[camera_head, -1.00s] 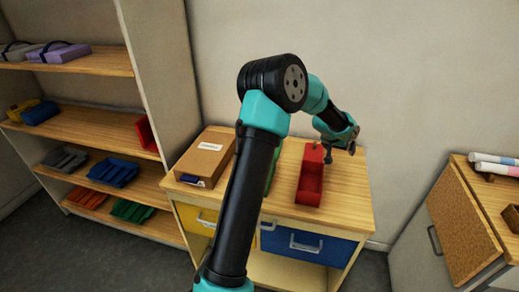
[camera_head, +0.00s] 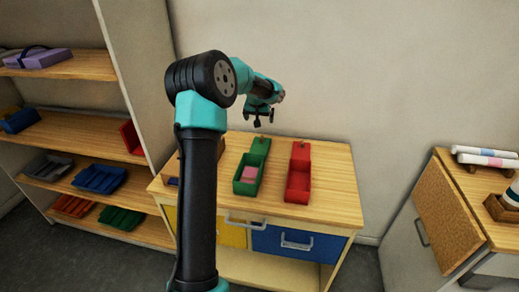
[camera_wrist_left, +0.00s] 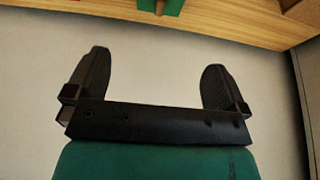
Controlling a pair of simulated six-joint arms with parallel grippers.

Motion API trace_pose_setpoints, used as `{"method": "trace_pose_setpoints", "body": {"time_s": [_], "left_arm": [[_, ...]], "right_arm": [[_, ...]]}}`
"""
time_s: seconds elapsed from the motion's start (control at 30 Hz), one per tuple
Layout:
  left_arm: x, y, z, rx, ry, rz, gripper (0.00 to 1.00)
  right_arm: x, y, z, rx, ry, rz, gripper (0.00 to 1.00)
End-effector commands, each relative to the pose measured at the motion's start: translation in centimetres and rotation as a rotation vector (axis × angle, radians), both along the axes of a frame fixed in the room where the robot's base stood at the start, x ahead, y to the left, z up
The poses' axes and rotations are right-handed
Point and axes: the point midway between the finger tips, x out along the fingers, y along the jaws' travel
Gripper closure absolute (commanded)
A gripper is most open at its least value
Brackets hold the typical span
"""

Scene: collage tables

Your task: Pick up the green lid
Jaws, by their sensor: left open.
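A green box (camera_head: 242,187) stands on the wooden cabinet top, its front part open with a pink block (camera_head: 249,174) inside. The green lid (camera_head: 259,147), with a small knob, appears to be the raised part at its back. A green piece also shows at the top edge of the left wrist view (camera_wrist_left: 163,6). My left gripper (camera_head: 264,119) is in the air above and behind the green box, touching nothing. In the left wrist view its two fingers (camera_wrist_left: 157,65) are wide apart and empty, against the wall. My right gripper is out of view.
A red box (camera_head: 298,183) with a similar knob stands right of the green one. My arm partly hides a brown box (camera_head: 171,170) on the left. Shelves with trays (camera_head: 98,179) stand left, another cabinet (camera_head: 441,215) right. The cabinet top right of the red box is clear.

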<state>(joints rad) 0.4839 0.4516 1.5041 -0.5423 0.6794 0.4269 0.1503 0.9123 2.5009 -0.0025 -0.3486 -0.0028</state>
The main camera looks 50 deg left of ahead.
Motion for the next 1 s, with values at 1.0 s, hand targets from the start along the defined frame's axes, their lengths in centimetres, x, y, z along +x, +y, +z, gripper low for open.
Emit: {"method": "trace_pose_setpoints", "body": {"time_s": [1.0], "left_arm": [[3.3,2.4,-9.9,0.001,-0.001,0.000,0.00]], "right_arm": [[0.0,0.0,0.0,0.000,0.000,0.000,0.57]]}}
